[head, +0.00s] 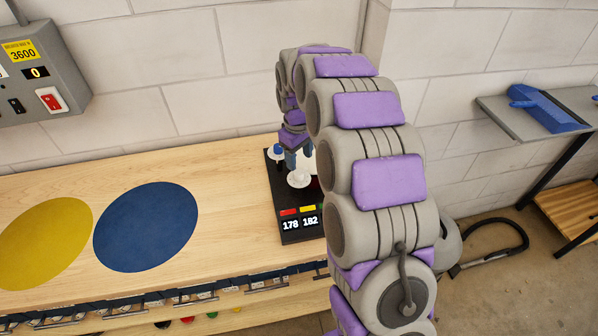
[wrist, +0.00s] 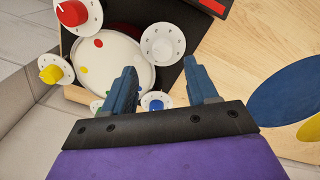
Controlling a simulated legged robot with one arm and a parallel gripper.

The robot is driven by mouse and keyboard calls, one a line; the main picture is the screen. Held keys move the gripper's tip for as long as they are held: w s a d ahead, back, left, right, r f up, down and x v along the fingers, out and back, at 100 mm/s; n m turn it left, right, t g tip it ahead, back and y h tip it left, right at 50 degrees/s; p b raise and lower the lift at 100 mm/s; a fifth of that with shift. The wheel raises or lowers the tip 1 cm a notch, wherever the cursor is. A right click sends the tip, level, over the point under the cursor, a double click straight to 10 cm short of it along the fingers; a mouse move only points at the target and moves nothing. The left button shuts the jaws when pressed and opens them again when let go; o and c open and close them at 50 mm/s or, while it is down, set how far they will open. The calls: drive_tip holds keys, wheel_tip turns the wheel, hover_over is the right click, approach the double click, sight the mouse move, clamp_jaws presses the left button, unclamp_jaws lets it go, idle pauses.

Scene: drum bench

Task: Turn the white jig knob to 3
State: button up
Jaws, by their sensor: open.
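The white jig knob (wrist: 162,45) is a white cap on a round white dial with marks around its rim, which I cannot read. It also shows in the head view (head: 299,180), on the black jig panel (head: 300,232). My gripper (wrist: 158,68) is open, and its two blue fingers point toward the white knob from below in the wrist view. The knob lies just beyond the fingertips, with nothing held. In the head view my gripper (head: 290,160) is partly hidden by my arm, just behind the white knob.
A blue knob (wrist: 155,103), a red knob (wrist: 72,13), a yellow knob (wrist: 52,74) and a green knob (wrist: 96,106) surround a white disc (wrist: 118,62) with coloured dots. Blue (head: 146,226) and yellow (head: 45,243) circles lie on the wooden bench. Its left part is clear.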

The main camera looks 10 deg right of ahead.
sight(298, 172)
wheel_tip(298, 172, down, 5)
drive_tip(key=shift+r+b, duration=0.15)
drive_tip(key=shift+b, duration=0.25)
drive_tip(key=shift+a+f, duration=0.4)
drive_tip(key=shift+f, duration=0.2)
drive_tip(key=shift+d, duration=0.1)
drive_tip(key=shift+d, duration=0.2)
drive_tip(key=shift+c, duration=0.8)
drive_tip(key=c, duration=0.9)
